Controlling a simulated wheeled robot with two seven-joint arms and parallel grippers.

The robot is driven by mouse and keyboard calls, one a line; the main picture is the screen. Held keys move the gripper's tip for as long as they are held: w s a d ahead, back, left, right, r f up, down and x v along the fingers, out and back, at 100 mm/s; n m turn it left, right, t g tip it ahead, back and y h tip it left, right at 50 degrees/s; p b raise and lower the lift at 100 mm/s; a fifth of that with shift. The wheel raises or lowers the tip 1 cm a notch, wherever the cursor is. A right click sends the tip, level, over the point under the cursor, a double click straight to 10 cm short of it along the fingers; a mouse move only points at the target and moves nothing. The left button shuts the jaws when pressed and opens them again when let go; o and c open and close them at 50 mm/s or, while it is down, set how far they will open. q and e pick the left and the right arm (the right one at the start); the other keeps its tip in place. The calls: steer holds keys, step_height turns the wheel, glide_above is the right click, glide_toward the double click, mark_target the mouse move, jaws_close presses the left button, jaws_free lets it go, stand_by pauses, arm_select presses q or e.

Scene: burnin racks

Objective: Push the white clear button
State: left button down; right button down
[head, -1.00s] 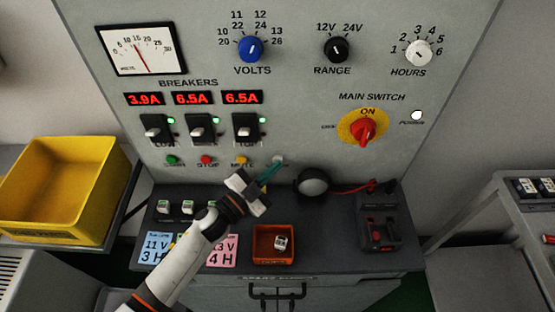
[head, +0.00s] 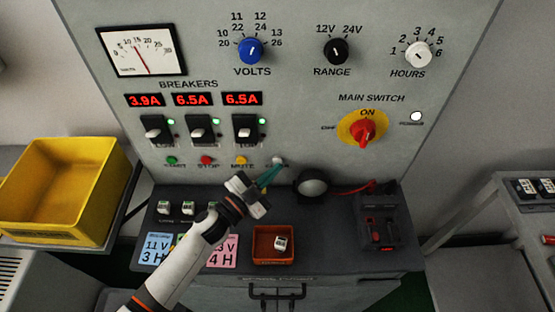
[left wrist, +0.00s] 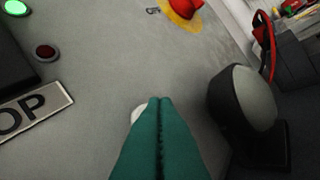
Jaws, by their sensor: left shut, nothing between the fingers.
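The white clear button (head: 278,160) is at the right end of the row of small buttons low on the grey panel. My left gripper (head: 277,168) has its teal fingers pressed together, with the tips just below the button and over its label. In the left wrist view the closed fingers (left wrist: 160,101) cover most of the white button (left wrist: 137,114); only its left edge shows. I cannot tell whether the fingertips touch it. My right gripper is not in view.
Green (head: 172,160), red (head: 207,160) and yellow (head: 241,160) buttons stand to the left. A round black-rimmed lamp (head: 313,183) is close on the right. Below are an orange tray (head: 257,258) and a dark shelf. A yellow bin (head: 98,213) stands left.

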arm_select(q)
steer(key=shift+s, duration=0.35)
steer(key=shift+s+p, duration=0.7)
steer(key=shift+s, duration=1.8)
steer(key=shift+a, duration=0.1)
